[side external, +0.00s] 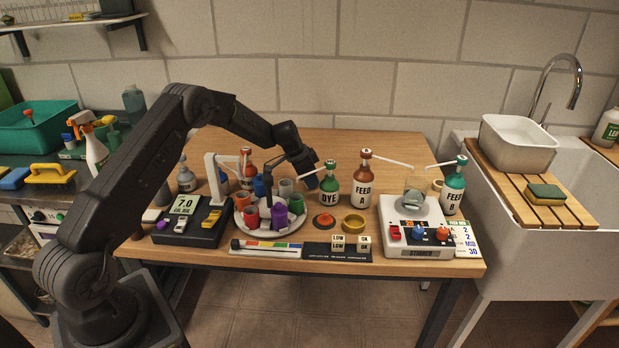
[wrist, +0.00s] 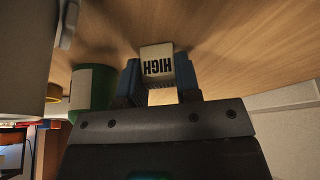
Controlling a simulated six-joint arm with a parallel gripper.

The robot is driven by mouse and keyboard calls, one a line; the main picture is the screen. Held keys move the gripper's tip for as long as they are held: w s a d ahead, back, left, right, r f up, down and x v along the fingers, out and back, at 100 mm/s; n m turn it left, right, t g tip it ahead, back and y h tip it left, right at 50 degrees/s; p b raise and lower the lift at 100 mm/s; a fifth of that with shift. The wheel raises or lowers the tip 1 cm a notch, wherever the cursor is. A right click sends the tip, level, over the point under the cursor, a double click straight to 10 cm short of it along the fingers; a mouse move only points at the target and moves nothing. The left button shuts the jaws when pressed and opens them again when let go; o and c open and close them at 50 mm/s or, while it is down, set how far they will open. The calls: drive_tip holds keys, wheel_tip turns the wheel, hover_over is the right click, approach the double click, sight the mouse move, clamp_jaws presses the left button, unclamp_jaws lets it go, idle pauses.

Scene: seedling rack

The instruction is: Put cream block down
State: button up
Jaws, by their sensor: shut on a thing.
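The cream block (wrist: 157,62) with the word HIGH on it, upside down in the wrist view, sits between the two blue fingers of my gripper (wrist: 158,82). The fingers are shut on its sides. The wooden table top lies beyond it; I cannot tell whether the block touches the wood. In the side view my gripper (side external: 313,180) is low over the back middle of the table, just left of the DYE bottle (side external: 330,186). The block itself is not visible there. Other cream blocks marked LOW and OK (side external: 350,243) rest on a black mat (side external: 318,249) at the front edge.
The round tray (side external: 247,229) with several coloured cups stands left of the bottle. The FEED A bottle (side external: 363,192) and the white stirrer (side external: 418,238) are to the right. An orange-topped piece (side external: 324,222) and a brass ring (side external: 353,223) lie in front. Bare wood shows at the back.

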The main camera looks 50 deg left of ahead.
drive_tip(key=o, duration=0.9)
drive_tip(key=v, duration=1.2)
drive_tip(key=s+d+r, duration=0.5)
drive_tip(key=d+r, duration=0.3)
drive_tip(key=r, duration=0.1)
drive_tip(key=s+d+r+n, duration=0.1)
drive_tip(key=s+d+r, duration=0.2)
drive_tip(key=s+d, duration=0.3)
drive_tip(key=s+d+r+n+y, duration=0.1)
drive_tip(key=s+d+r, duration=0.3)
drive_tip(key=s, duration=1)
drive_tip(key=d+n, duration=0.1)
drive_tip(key=d, duration=0.1)
drive_tip(key=shift+s+d+r+t, duration=0.2)
drive_tip(key=shift+s+d+t, duration=0.15)
drive_tip(key=shift+d+t, duration=0.05)
drive_tip(key=shift+n+t+y, duration=0.3)
drive_tip(key=shift+n+y, duration=0.1)
drive_tip(key=shift+n, duration=0.4)
drive_tip(key=s, duration=0.3)
drive_tip(key=s+d+f, duration=0.1)
drive_tip(key=s, duration=0.2)
drive_tip(key=s+d+f, duration=0.1)
drive_tip(key=s, duration=0.1)
drive_tip(key=shift+s+f, duration=0.25)
drive_tip(key=shift+s, duration=0.15)
drive_tip(key=shift+c, duration=0.3)
